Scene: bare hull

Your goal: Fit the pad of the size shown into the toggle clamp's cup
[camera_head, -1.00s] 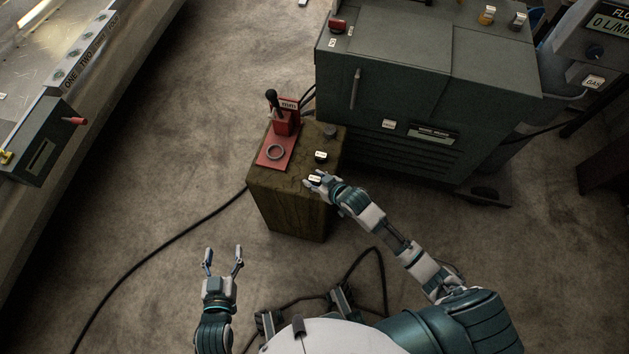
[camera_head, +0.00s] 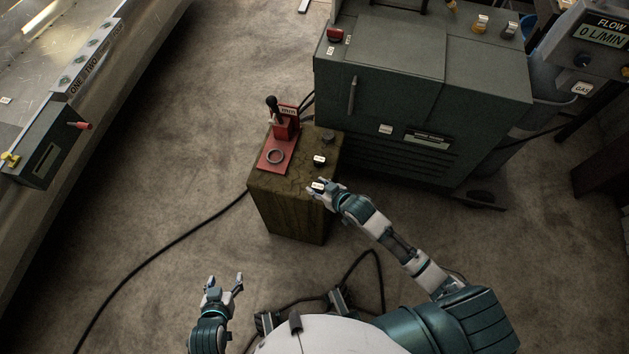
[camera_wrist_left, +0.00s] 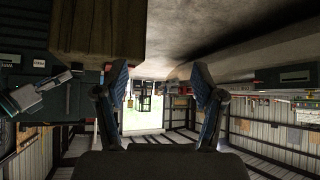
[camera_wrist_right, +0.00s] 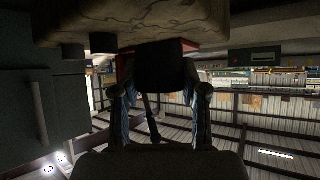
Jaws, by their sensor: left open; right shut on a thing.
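My right gripper (camera_head: 319,187) is shut on a dark pad with a white label (camera_head: 317,185), at the block's front right edge; the pad appears as a dark cylinder (camera_wrist_right: 160,68) in the right wrist view. Two other dark pads, one labelled (camera_head: 320,161) and one further back (camera_head: 328,137), sit on the block. My left gripper (camera_head: 225,279) is open and empty, low over the floor.
The wooden block (camera_head: 290,215) stands beside a large grey-green machine cabinet (camera_head: 425,95). A metal bench with a control box (camera_head: 45,145) is at the left. Cables (camera_head: 150,250) run across the floor. The floor between bench and block is otherwise clear.

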